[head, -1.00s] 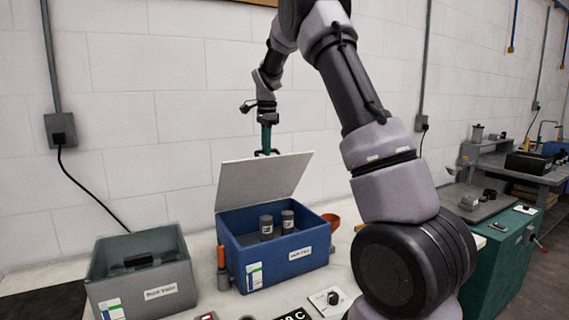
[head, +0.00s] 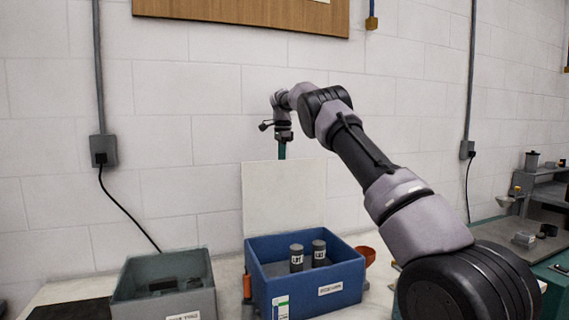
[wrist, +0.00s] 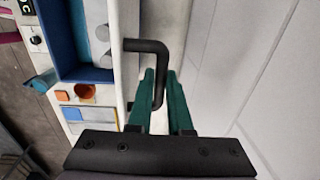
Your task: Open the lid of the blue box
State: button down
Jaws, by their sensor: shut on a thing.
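The blue box (head: 318,296) stands on the bench, open at the top. Its pale lid (head: 285,198) is up at the back edge, close to upright. In the wrist view the lid (wrist: 124,70) shows nearly edge-on, beside the blue box (wrist: 55,30). A black bent handle (wrist: 148,46) sticks out from it. In the head view my gripper (head: 282,150) is at the lid's top edge, fingertips hidden behind the lid.
Two dark labelled cylinders (head: 297,257) stand inside the blue box. A grey-green box (head: 165,299) is on its left. An orange cup (head: 367,256) is at its right. The white wall (head: 200,170) is close behind the lid.

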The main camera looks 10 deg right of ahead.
jog(key=shift+w+a+f, duration=0.1)
jog(key=shift+w+f, duration=0.05)
jog(key=shift+w, duration=0.3)
jog(key=shift+w+a+f, duration=0.1)
jog(key=shift+w, duration=0.45)
jog(key=shift+r, duration=0.1)
jog(key=c, duration=0.8)
grip_release()
jog(key=shift+c, duration=0.2)
